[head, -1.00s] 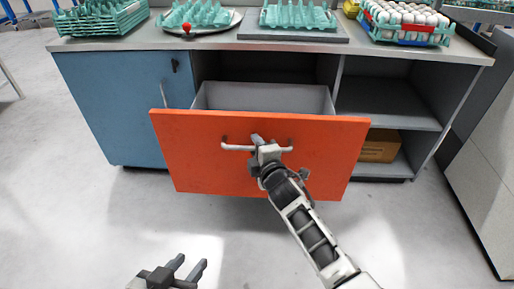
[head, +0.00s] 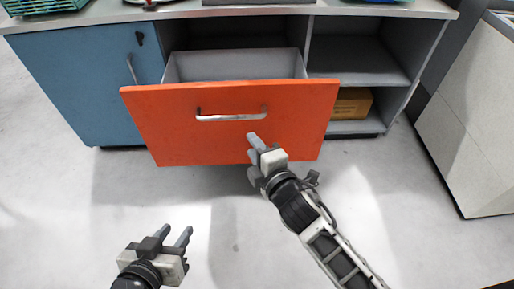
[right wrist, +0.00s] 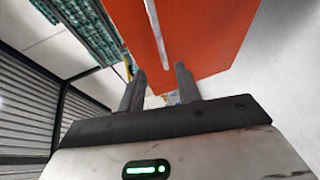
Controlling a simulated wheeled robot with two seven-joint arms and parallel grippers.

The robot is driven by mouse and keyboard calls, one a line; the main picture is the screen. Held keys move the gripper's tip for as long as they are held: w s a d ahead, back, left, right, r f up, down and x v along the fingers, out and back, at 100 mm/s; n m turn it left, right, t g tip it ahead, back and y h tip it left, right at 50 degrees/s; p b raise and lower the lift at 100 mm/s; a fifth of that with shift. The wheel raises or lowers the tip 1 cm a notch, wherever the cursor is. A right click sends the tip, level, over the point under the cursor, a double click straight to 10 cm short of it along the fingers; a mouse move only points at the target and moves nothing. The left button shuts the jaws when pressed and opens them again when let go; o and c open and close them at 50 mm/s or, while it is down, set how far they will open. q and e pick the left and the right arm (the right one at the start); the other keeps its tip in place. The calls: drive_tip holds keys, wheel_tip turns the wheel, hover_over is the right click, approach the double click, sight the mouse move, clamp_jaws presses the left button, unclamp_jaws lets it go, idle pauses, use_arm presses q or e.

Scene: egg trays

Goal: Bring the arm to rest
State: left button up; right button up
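My right gripper (head: 253,157) is in front of the orange drawer front (head: 225,140), below and to the right of its silver handle (head: 232,117). Its two fingers are apart with nothing between them. In the right wrist view, the same open fingers (right wrist: 160,72) point toward the orange drawer front (right wrist: 205,40), and the pale handle bar (right wrist: 157,38) is beyond them, not gripped. The drawer is pulled out of the cabinet, and its grey inside shows. My left gripper (head: 175,234) is low on the left over the floor, fingers apart and empty.
A blue cabinet door (head: 85,85) is shut left of the drawer. Open shelves on the right hold a cardboard box (head: 352,103). Green egg trays (head: 45,5) stand on the countertop, cut off by the top edge. A pale unit (head: 480,120) stands at far right. The near floor is clear.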

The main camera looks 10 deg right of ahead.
use_arm(q)
drive_tip(key=shift+f, duration=0.1)
use_arm(e)
drive_tip(key=shift+s+d+r, duration=0.1)
drive_tip(key=shift+s+d, duration=0.05)
drive_tip(key=shift+s, duration=0.3)
use_arm(q)
drive_tip(key=shift+a+r+p, duration=0.2)
drive_tip(key=shift+r+p, duration=0.3)
drive_tip(key=shift+p, duration=0.75)
use_arm(e)
drive_tip(key=s+d+f+m+g, duration=0.2)
drive_tip(key=s+d+m, duration=0.2)
drive_tip(key=s+m, duration=0.3)
drive_tip(key=s+d+f+m+g+h, duration=0.1)
drive_tip(key=s+d+m, duration=0.3)
drive_tip(key=s+m, duration=0.4)
drive_tip(key=f+m+g, duration=0.1)
drive_tip(key=m, duration=0.2)
drive_tip(key=shift+s+d+m, duration=0.15)
drive_tip(key=shift+m, duration=0.25)
